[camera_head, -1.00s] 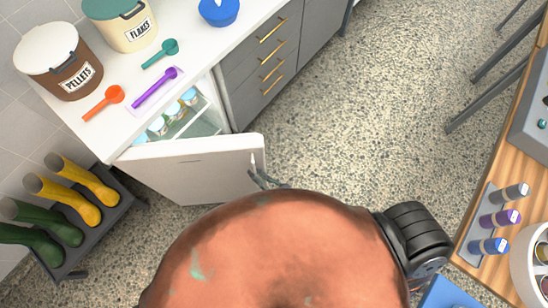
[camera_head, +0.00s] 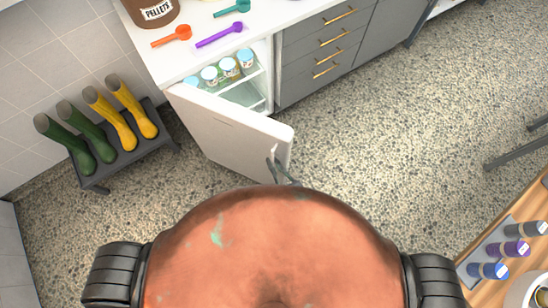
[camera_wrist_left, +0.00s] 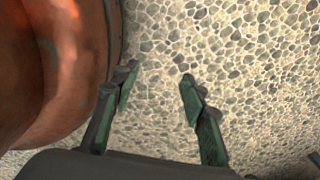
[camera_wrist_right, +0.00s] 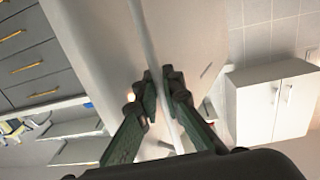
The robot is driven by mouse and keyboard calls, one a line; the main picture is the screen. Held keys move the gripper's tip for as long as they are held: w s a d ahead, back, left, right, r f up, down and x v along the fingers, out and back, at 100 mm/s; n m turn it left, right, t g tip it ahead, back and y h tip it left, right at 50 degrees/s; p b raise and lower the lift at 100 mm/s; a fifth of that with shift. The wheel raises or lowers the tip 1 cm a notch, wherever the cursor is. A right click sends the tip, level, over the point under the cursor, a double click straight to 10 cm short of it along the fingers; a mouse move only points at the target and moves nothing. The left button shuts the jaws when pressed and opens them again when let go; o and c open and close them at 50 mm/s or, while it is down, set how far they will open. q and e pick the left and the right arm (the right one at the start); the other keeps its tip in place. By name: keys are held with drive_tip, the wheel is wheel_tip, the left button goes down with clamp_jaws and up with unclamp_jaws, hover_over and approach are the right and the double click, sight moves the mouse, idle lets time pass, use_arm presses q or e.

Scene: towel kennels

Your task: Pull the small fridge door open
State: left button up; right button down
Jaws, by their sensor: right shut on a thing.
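The white fridge door (camera_head: 225,135) stands well open in the head view, swung out from the counter's cupboard row. Inside the fridge, several jars with blue lids (camera_head: 228,68) stand on a shelf. My right gripper (camera_head: 281,172) is at the free edge of the door, mostly hidden behind my body. My left gripper (camera_wrist_left: 158,80) is open and empty above the speckled floor, beside my copper-coloured body.
A boot rack (camera_head: 130,150) with green and yellow boots stands left of the door. Grey drawers (camera_head: 325,45) are right of the fridge. A wooden table (camera_head: 500,215) with bottles is at the right. The floor between is clear.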

sight(273, 155)
drive_tip(key=c, duration=2.2)
unclamp_jaws()
drive_tip(key=shift+a, duration=0.2)
use_arm(q)
drive_tip(key=shift+s+a, duration=0.1)
drive_tip(key=shift+s, duration=0.45)
use_arm(e)
drive_tip(key=shift+o, duration=0.8)
drive_tip(key=shift+d, duration=0.15)
wheel_tip(273, 155, up, 10)
drive_tip(key=shift+w+r, duration=0.1)
